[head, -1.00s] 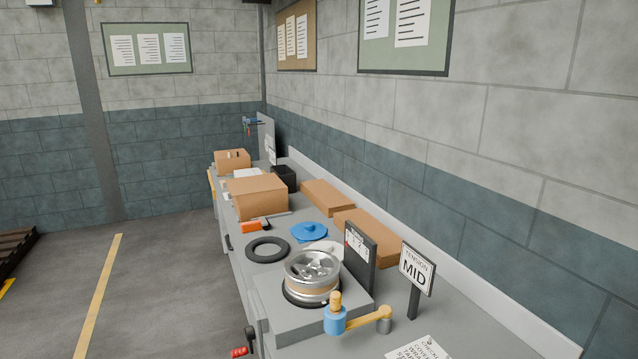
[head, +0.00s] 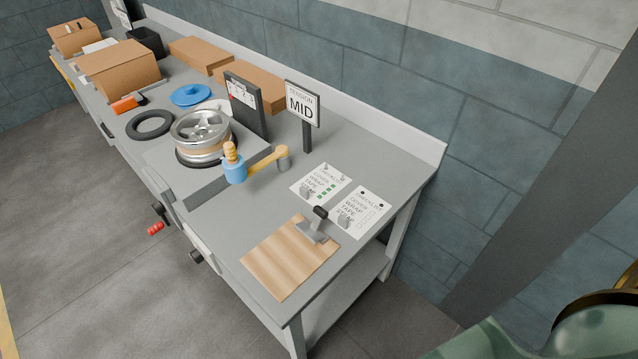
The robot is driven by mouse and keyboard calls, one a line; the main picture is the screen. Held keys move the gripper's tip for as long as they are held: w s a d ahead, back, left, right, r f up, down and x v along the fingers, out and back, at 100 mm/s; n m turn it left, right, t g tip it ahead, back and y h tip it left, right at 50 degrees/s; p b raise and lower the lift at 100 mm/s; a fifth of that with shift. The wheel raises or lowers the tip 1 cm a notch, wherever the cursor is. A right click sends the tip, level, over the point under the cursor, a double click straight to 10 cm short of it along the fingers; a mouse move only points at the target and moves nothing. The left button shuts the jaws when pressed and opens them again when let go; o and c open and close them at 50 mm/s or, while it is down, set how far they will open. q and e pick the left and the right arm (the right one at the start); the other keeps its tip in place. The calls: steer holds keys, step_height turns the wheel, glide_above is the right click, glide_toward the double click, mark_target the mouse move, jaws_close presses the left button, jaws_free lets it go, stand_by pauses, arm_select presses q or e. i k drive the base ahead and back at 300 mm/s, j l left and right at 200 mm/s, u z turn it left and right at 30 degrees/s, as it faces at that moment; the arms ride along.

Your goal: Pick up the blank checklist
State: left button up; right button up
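Two white checklist sheets lie side by side near the right end of the grey workbench. The blank checklist (head: 370,209) is the right one, with a column of empty boxes. The other checklist (head: 314,183) has green marks in its boxes. Small grey pieces sit on the lower left part of each sheet. A wooden board (head: 283,262) with a grey clip and dark knob (head: 318,226) lies in front of the sheets. The clip is close to the blank checklist's lower left corner. Neither gripper shows in the head view.
A metal wheel (head: 201,134), a blue and yellow crank (head: 237,168) and a MID sign (head: 302,104) stand left of the sheets. Cardboard boxes (head: 119,70) stand farther off. The workbench (head: 226,216) has bare surface left of the board. A dark pillar rises at right.

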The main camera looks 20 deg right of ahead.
mark_target(359, 211)
steer(key=z, duration=1.1)
